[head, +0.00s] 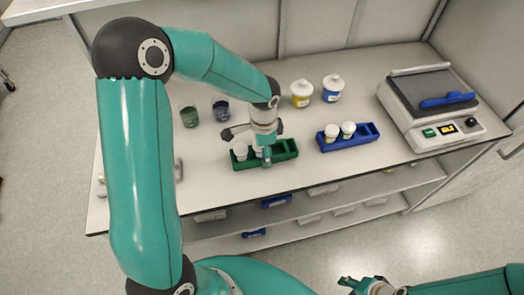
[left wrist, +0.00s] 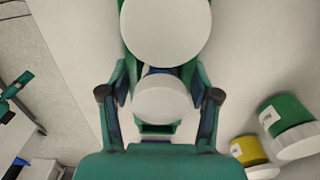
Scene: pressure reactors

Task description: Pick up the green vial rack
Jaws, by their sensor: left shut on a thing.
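The green vial rack (head: 284,150) stands on the white bench in the head view, with white-capped vials (head: 240,150) in its left part. My left gripper (head: 263,152) reaches down over it from above, one finger in front of its near side. In the left wrist view, the fingers of my left gripper (left wrist: 160,112) stand on both sides of the green vial rack (left wrist: 157,129), shut on it around a white cap (left wrist: 162,98). A larger white cap (left wrist: 165,25) hides part of the rack. My right gripper (head: 363,283) is open and empty at the bottom edge, away from the bench.
A blue rack (head: 360,139) with two vials stands to the right. Behind are a yellow jar (head: 301,95), a blue jar (head: 332,90) and two dark cups (head: 221,110). A device (head: 440,105) with a blue rack on top fills the bench's right end. Shelves lie below.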

